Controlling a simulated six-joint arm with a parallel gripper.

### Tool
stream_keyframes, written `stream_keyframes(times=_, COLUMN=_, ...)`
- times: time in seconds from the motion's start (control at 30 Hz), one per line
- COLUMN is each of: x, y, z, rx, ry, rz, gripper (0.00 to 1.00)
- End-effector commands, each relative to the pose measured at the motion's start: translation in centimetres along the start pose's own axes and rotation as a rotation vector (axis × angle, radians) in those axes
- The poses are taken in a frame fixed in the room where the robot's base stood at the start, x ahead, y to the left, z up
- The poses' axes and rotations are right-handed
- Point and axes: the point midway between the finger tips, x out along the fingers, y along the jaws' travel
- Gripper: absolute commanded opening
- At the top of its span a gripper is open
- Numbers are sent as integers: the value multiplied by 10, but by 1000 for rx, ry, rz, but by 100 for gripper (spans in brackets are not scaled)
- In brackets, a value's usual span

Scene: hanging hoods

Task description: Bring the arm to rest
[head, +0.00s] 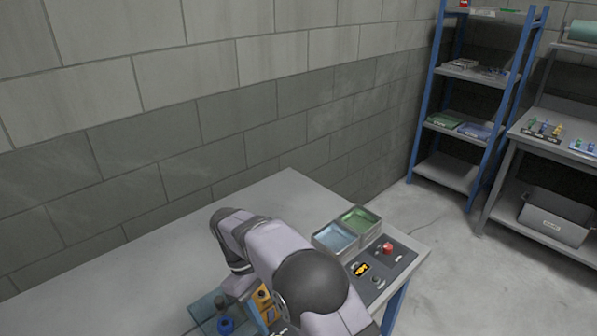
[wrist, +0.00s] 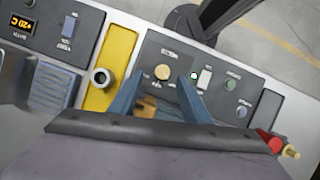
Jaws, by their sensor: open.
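My arm (head: 265,245) reaches over the grey table in the head view, and its own links hide the gripper there. In the wrist view my gripper (wrist: 160,80) has its two blue-grey fingers apart, with nothing seen held between them. The fingertips point at a grey control panel (wrist: 217,67). A tan round knob (wrist: 163,72) on that panel shows between the fingertips. I cannot tell whether the fingers touch the knob or panel.
The wrist view shows a white switch (wrist: 204,78), a yellow panel (wrist: 118,50) and a red part (wrist: 270,141). In the head view two trays (head: 336,238) and a red button (head: 387,249) stand right of my arm. The table's left (head: 110,275) is clear.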

Motion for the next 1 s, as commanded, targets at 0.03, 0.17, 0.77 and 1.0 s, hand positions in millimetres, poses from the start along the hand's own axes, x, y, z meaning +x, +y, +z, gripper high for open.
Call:
stream_keyframes(times=0.03, x=-2, y=7, z=10, rx=31, ry=12, rz=-9, gripper=44)
stream_keyframes(times=0.17, x=-1, y=23, z=42, rx=135, ry=53, rz=-36, gripper=44)
stream_keyframes(times=0.77, x=59, y=17, z=233, rx=811, ry=285, rz=-169, gripper=44)
stream_keyframes(times=1.0, x=83, y=-6, z=266, rx=970, ry=330, rz=-188, gripper=44)
